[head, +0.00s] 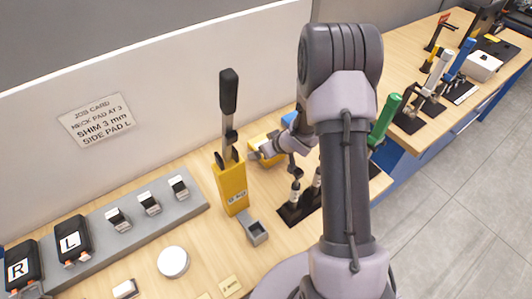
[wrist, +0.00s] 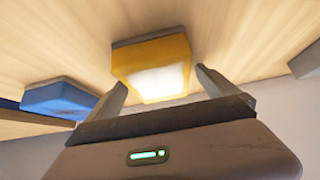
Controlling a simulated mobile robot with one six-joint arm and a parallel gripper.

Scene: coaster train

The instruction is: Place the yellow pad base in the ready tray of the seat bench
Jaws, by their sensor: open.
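A yellow block with a grey underside, which looks like the yellow pad base (head: 258,153), stands on the wooden bench against the back panel. In the wrist view the yellow block (wrist: 152,60) shows a bright face between and just beyond my fingertips. My gripper (head: 272,150) is beside it in the head view, open and holding nothing; its two spread fingers (wrist: 160,80) show in the wrist view. I cannot tell whether they touch the block.
A blue block (wrist: 58,98) stands beside the yellow one. A yellow holder with a tall black-handled tool (head: 232,188) stands close to my gripper. A black fixture (head: 297,208) and green handle (head: 385,118) are near my arm. A grey rack (head: 100,240) fills the left.

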